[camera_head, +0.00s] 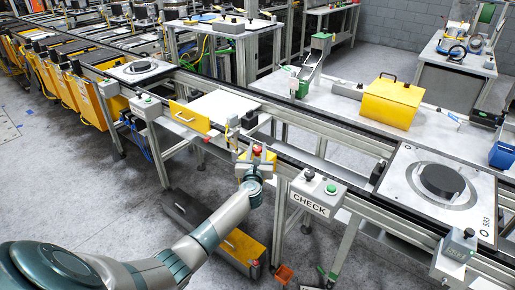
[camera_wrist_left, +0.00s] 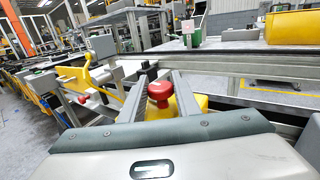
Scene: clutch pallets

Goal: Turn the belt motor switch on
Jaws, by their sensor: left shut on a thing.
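My left gripper (camera_head: 257,158) reaches in to a yellow box with a red knob (camera_head: 257,150) on the front side of the conveyor. In the left wrist view the two fingers of the gripper (camera_wrist_left: 158,90) lie on either side of the red mushroom-shaped knob (camera_wrist_left: 160,91), shut on it. The yellow box (camera_wrist_left: 160,108) shows behind and below the knob, partly hidden by the fingers. No label saying which is the belt motor switch can be read. My right gripper is not in view.
The conveyor rail (camera_head: 320,168) runs close behind the gripper. A pallet with a dark disc (camera_head: 442,181) sits farther right. A yellow case (camera_head: 391,103) is on the bench behind.

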